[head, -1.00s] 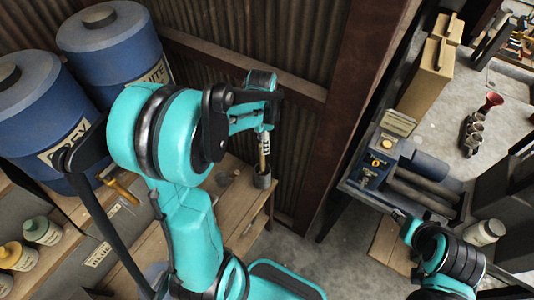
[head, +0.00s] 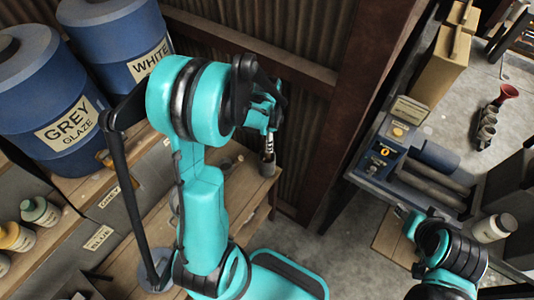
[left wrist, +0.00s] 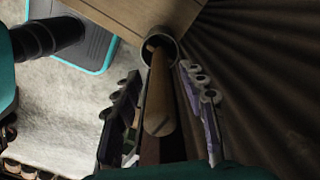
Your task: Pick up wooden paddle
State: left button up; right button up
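The wooden paddle (left wrist: 161,105) stands in a grey metal cup (left wrist: 172,48) at the edge of a wooden table. In the left wrist view its handle points up toward the camera, and its lower part is hidden in the cup. My left gripper (left wrist: 160,80) is open, with one finger on each side of the handle and gaps between. In the head view my left gripper (head: 270,128) is just above the cup (head: 267,164); the paddle is hardly distinguishable there. My right gripper (head: 402,214) is at the right, by the roller bench; its fingers are too small to read.
A corrugated wall (head: 302,105) and dark post (head: 355,100) stand close behind the cup. Blue glaze drums (head: 65,130) and several bottles (head: 40,213) are on the left. A roller bench (head: 425,195) stands at right. Bare floor (head: 300,255) lies between the table and bench.

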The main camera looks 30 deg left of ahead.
pick_arm(q)
grip_shut()
